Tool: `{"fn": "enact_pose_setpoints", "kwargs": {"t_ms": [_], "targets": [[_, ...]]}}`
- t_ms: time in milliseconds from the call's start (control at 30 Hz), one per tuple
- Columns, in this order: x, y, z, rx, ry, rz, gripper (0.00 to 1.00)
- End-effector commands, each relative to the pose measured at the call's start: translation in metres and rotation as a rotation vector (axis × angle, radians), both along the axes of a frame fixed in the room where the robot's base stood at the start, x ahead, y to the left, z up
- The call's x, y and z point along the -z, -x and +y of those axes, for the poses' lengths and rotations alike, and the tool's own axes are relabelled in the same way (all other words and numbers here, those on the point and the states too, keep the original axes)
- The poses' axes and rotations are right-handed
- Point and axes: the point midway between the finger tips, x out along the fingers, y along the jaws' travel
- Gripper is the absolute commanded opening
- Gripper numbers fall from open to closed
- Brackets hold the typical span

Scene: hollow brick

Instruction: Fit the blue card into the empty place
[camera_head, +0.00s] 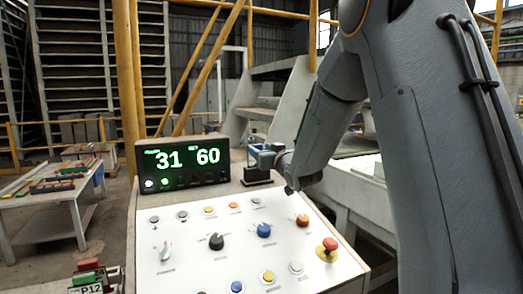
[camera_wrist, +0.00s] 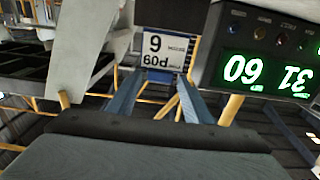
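The blue card (camera_wrist: 165,50) is white with a blue edge and black characters. It shows upside down in the wrist view, as does the display. It lies straight ahead of my gripper's two blue fingers (camera_wrist: 162,85). The fingers are apart, and their tips reach the card's near edge; I cannot tell whether they press on it. In the head view my gripper (camera_head: 266,155) is low over a small black stand (camera_head: 257,176) at the console's back edge. The card is hard to make out there. The empty place cannot be made out.
A display (camera_head: 183,163) reading 31 and 60 stands close left of my gripper. The sloping white panel (camera_head: 240,240) carries knobs and buttons, with a red stop button (camera_head: 328,245) at right. Other cards (camera_head: 90,281), one marked P12, show at lower left. A workbench (camera_head: 55,185) stands farther left.

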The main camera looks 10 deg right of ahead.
Motion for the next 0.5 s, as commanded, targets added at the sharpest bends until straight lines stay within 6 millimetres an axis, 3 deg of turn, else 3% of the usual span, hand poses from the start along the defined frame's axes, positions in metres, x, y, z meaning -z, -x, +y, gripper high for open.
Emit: {"fn": "enact_pose_setpoints", "kwargs": {"t_ms": [400, 500], "targets": [[-0.0043, 0.0002, 0.0000, 0.000, 0.000, -0.001, 0.52], [-0.0033, 0.0083, -0.0022, 0.001, 0.001, -0.001, 0.52]]}}
